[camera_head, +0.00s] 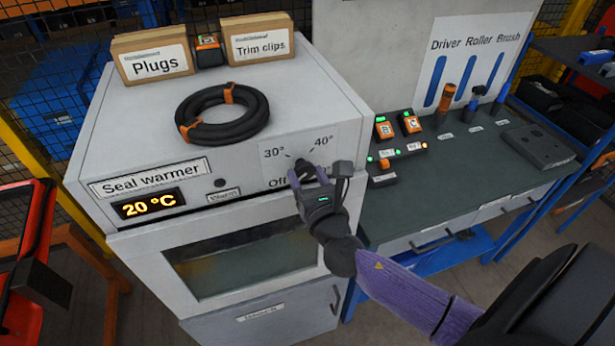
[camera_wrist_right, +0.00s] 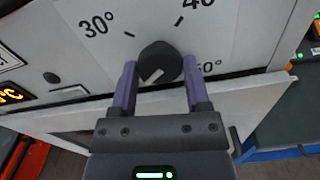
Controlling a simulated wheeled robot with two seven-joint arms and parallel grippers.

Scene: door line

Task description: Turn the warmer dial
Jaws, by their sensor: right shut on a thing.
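The seal warmer (camera_head: 235,215) is a pale grey cabinet, and its lit display (camera_head: 150,203) reads 20 °C. Its black dial (camera_head: 305,169) sits at the right of the front panel, among marks for Off, 30° and 40°. The dial also shows in the right wrist view (camera_wrist_right: 158,62), with a pale pointer line towards the lower left; another mark at its right is partly hidden. My right gripper (camera_head: 312,180) has its purple fingers on either side of the dial and is shut on it. My left gripper is not in view.
A coiled black hose (camera_head: 222,112) and boxes marked Plugs (camera_head: 157,62) and Trim clips (camera_head: 258,47) lie on top of the warmer. A dark green bench (camera_head: 450,170) with small lit devices stands to its right. A red-framed item (camera_head: 28,245) stands at the left edge.

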